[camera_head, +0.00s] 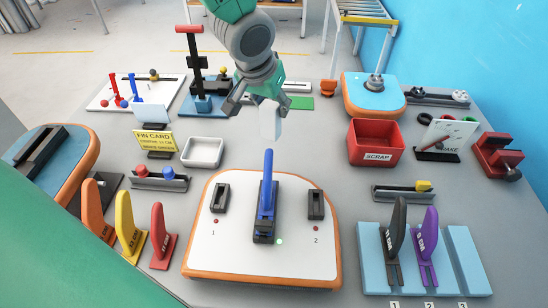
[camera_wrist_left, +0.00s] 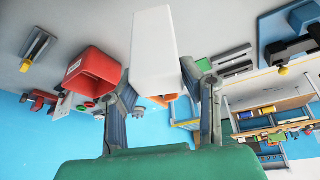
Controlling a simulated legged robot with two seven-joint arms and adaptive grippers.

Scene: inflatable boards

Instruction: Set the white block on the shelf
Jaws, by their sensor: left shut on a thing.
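My left gripper (camera_head: 257,104) is above the table, behind the middle board. It is shut on a white block (camera_head: 268,124), which hangs upright below the fingers, clear of the table. In the left wrist view the white block (camera_wrist_left: 154,55) sits between the two fingers (camera_wrist_left: 165,85) and reaches away from them. A shelf-like rack with wooden levels (camera_wrist_left: 265,103) stands off the table in the left wrist view; I cannot tell whether it is the task's shelf. My right gripper is not in view.
The middle board (camera_head: 240,262) holds an upright blue lever (camera_head: 267,185) in front of the gripper. A red scrap bin (camera_head: 375,152) stands to the right, a white tray (camera_head: 203,153) to the left.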

